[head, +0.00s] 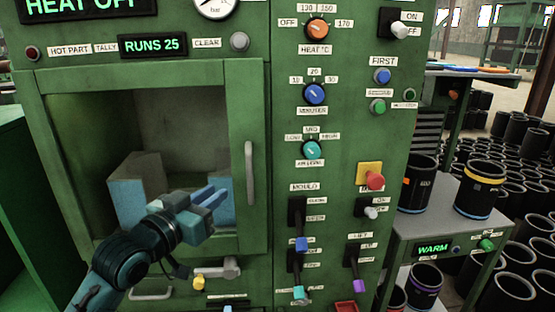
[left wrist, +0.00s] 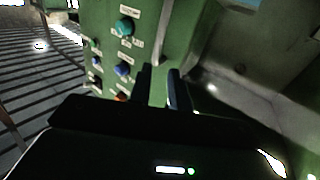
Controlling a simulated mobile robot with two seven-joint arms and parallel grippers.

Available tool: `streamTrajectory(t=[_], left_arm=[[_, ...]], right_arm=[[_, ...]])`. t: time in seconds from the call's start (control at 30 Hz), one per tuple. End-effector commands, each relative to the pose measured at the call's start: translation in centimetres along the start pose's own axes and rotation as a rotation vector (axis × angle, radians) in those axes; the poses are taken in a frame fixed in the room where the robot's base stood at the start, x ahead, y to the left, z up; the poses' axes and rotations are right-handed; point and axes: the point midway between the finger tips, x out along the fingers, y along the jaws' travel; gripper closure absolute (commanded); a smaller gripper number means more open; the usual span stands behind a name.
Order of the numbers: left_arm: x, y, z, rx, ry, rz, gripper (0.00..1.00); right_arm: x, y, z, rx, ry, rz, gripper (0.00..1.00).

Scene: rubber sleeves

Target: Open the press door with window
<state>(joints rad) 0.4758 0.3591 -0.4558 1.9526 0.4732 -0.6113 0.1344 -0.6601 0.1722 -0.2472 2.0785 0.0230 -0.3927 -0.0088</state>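The press door (head: 258,105) has a green frame around a large window and looks closed on the green press. Its vertical grey handle (head: 248,173) is on the right side of the frame. My left gripper (head: 220,195) is in front of the lower part of the window, left of the handle, with its fingers pointing right towards it. In the left wrist view, the two dark fingers (left wrist: 162,88) stand apart with a gap between them, and I make out nothing held. My right gripper is not in view.
Right of the door is a control panel with knobs, including the orange heat knob (head: 317,28), several levers and a red button (head: 375,182). A side table (head: 440,232) with dark sleeves stands at the right. A small grey latch-like lever (head: 225,268) sits below the door.

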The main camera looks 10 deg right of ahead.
Motion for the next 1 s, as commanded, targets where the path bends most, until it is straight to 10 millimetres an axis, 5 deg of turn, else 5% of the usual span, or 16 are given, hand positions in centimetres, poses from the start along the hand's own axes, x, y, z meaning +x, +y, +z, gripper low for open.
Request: streamTrajectory(t=[0.23,0.7,1.0], left_arm=[[1.8,-0.1,-0.9,0.003,0.006,0.005,0.81],[10.4,0.1,-0.9,0.004,0.006,0.005,0.81],[13.1,0.0,-0.8,0.005,0.005,0.005,0.81]], right_arm=[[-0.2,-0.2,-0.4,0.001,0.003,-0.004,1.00],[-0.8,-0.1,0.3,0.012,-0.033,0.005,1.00],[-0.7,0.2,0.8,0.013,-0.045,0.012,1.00]])
